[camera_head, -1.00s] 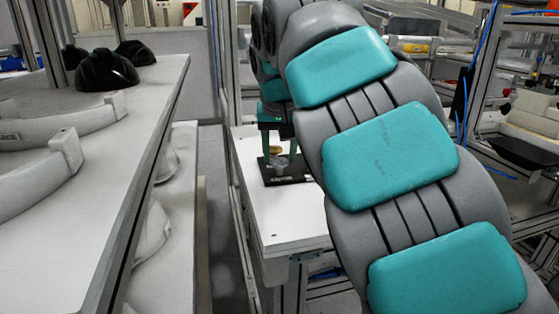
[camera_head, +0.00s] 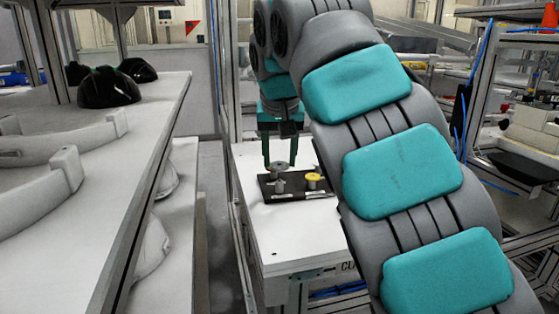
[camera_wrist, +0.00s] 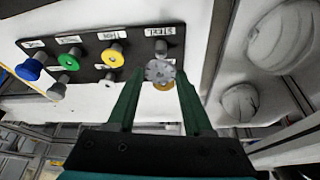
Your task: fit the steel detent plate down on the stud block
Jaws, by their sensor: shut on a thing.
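My gripper (camera_head: 280,164) is shut on the steel detent plate (camera_wrist: 157,71), a grey toothed disc, at its fingertips in the wrist view. In the head view the plate (camera_head: 279,167) shows as a grey disc between the fingers, over the left part of the black stud block (camera_head: 312,190). The block (camera_wrist: 85,46) carries several studs with white labels. A grey stud (camera_wrist: 160,47) shows beside the label reading STEEL (camera_wrist: 160,31), just beyond the plate. The plate looks apart from that stud; its exact height is unclear.
Blue (camera_wrist: 30,70), green (camera_wrist: 68,61) and yellow (camera_wrist: 113,56) pieces sit on the block. Another yellow piece (camera_wrist: 163,86) is partly hidden by the plate. The white table (camera_head: 290,228) is clear in front. A shelf (camera_head: 120,160) with black helmets (camera_head: 108,87) stands left.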

